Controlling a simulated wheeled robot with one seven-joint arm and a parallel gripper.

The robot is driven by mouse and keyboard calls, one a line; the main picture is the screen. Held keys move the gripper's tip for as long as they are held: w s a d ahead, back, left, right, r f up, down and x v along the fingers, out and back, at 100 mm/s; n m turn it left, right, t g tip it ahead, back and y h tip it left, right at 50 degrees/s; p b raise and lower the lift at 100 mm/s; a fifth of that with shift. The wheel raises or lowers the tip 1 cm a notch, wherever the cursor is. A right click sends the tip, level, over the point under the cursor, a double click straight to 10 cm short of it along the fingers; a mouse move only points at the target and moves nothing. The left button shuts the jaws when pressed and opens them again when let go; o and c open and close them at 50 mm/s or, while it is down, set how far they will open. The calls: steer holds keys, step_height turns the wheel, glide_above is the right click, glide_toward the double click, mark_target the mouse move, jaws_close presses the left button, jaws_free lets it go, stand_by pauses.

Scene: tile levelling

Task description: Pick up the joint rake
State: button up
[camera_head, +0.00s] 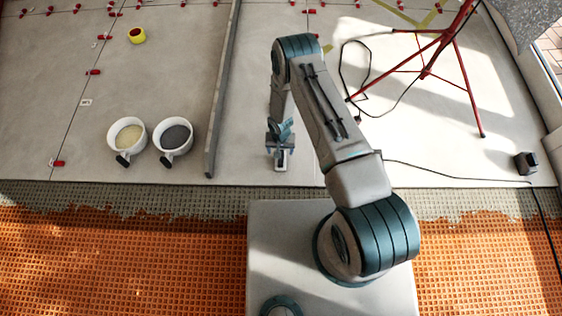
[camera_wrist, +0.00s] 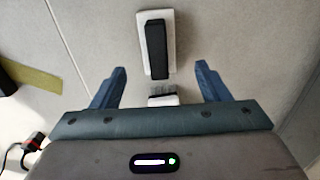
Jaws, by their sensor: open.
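A small pale piece with a dark bar along it (camera_wrist: 156,45) lies on the tiles ahead of my fingers in the wrist view. A second small white and grey piece (camera_wrist: 163,97) shows at the edge of my palm, partly hidden by it. I cannot tell for certain which of them is the joint rake. My gripper (camera_wrist: 160,68) is open, its two blue fingers apart on either side, with nothing clamped. In the head view my gripper (camera_head: 280,143) hangs low over the tiles, with a pale, dark-centred piece (camera_head: 281,166) just in front of it.
Two white tubs, one with pale powder (camera_head: 129,135) and one with dark grey (camera_head: 175,137), stand left. A long grey bar (camera_head: 222,90) lies between them and my arm. A red tripod (camera_head: 425,70) with a cable and a black block (camera_head: 525,163) are right. A yellow roll (camera_head: 137,35) lies far left.

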mark_target(281, 160)
steer(key=f+b, duration=0.1)
steer(key=f, duration=0.1)
steer(key=f+b, duration=0.1)
steer(key=f, duration=0.1)
steer(key=f+b, duration=0.1)
steer(key=f, duration=0.2)
steer(key=shift+s+d, duration=0.1)
steer(key=shift+s, duration=0.15)
steer(key=c, duration=1.1)
